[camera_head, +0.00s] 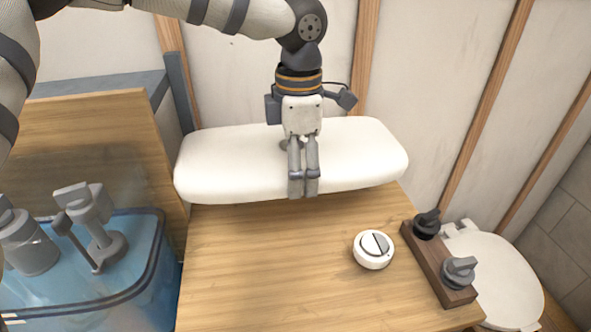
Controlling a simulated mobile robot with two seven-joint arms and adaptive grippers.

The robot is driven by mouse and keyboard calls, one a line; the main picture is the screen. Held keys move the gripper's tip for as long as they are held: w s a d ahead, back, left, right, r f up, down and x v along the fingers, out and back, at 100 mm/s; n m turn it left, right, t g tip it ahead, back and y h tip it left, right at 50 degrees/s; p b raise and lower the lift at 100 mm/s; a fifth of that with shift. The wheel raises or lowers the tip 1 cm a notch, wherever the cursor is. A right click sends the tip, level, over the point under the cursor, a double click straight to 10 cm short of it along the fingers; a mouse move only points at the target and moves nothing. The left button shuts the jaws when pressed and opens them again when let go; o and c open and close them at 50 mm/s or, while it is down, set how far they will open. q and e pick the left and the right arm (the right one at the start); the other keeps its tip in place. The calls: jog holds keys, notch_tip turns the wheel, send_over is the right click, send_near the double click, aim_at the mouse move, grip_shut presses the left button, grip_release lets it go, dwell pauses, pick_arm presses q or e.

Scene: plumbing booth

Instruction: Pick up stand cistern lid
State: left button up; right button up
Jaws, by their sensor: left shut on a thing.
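The white cistern lid (225,165) is a long, rounded slab at the back of the wooden bench top. My left gripper (304,188) points down over the middle of the lid. Its fingers are close together and shut on the lid, with the tips at its front edge. The fingers and wrist hide the lid's middle. I cannot tell whether the lid touches the bench or is slightly above it. My right gripper is not in view.
A round white push button (373,249) sits on the bench top (260,275). A dark wooden block (432,262) with two valve knobs is at its right edge. A blue tub (140,290) with grey fittings stands at left. A white toilet seat (510,285) is at lower right.

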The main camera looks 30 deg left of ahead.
pick_arm(q)
jog(key=s+d+p, duration=0.1)
jog(key=s+d, duration=1)
jog(key=s, duration=0.3)
jog(key=shift+s+r+p, duration=0.15)
jog(key=shift+s+p, duration=0.1)
jog(key=shift+p, duration=0.15)
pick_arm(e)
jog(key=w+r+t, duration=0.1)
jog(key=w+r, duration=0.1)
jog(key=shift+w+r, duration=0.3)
